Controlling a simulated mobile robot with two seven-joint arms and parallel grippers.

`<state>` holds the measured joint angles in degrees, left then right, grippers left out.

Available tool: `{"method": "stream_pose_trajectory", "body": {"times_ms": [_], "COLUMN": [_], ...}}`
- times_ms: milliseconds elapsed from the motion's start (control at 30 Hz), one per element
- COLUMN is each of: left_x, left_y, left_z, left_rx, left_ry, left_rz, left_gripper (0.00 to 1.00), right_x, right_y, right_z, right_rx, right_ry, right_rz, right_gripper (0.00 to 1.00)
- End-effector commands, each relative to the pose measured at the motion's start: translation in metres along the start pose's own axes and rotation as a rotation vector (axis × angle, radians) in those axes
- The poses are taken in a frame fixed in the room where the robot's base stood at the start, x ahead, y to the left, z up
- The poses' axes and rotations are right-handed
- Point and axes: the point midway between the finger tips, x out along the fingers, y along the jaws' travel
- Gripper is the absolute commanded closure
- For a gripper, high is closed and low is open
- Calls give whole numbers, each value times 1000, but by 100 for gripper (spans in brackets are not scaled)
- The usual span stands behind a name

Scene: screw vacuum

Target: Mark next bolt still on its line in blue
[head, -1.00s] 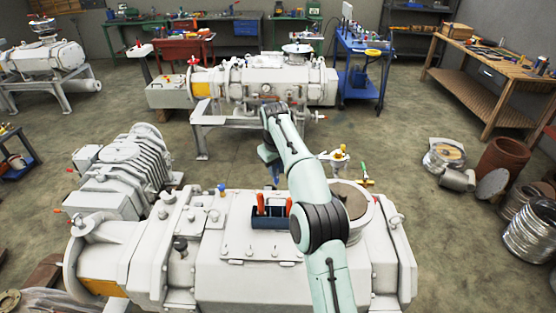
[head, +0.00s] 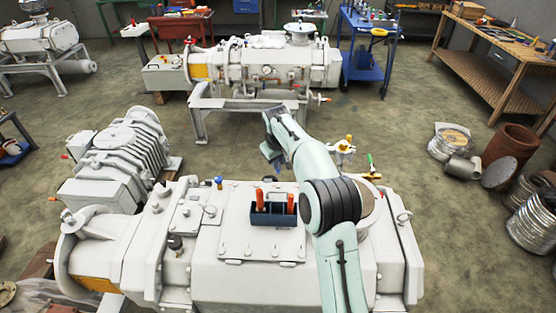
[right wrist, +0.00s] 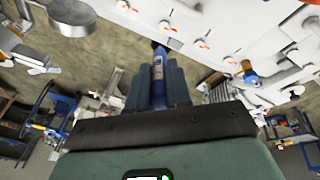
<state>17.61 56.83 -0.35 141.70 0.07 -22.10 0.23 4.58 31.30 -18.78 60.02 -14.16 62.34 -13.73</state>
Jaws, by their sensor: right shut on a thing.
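My right gripper (head: 272,160) reaches over the far side of the near white vacuum pump (head: 240,265); its fingertips are small and partly hidden in the head view. In the right wrist view its fingers (right wrist: 157,85) are shut on a blue marker (right wrist: 158,68), whose dark tip points away from me. Several bolts with orange-red marks line the white pump edge, such as one bolt (right wrist: 203,44) and another (right wrist: 230,61). The marker appears apart from them. Their line alignment is too small to judge. My left gripper is not in view.
A dark blue holder (head: 272,219) with two orange-red handled items stands on the pump cover. A blue-capped fitting (head: 218,183) rises nearby. A second pump (head: 265,65) stands behind, a ribbed machine (head: 115,165) at left.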

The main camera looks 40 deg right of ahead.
Motion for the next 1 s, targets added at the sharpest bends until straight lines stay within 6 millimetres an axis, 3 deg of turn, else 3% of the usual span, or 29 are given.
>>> {"method": "stream_pose_trajectory", "body": {"times_ms": [600,1000], "left_x": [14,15], "left_y": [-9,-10], "left_z": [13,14], "left_rx": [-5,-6], "left_ry": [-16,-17], "left_rz": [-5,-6], "left_gripper": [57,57], "right_x": [41,45], "right_y": [-7,-8], "right_z": [12,12], "right_rx": [0,0], "right_ry": [-1,2], "right_rz": [-1,0], "right_gripper": [100,100]}}
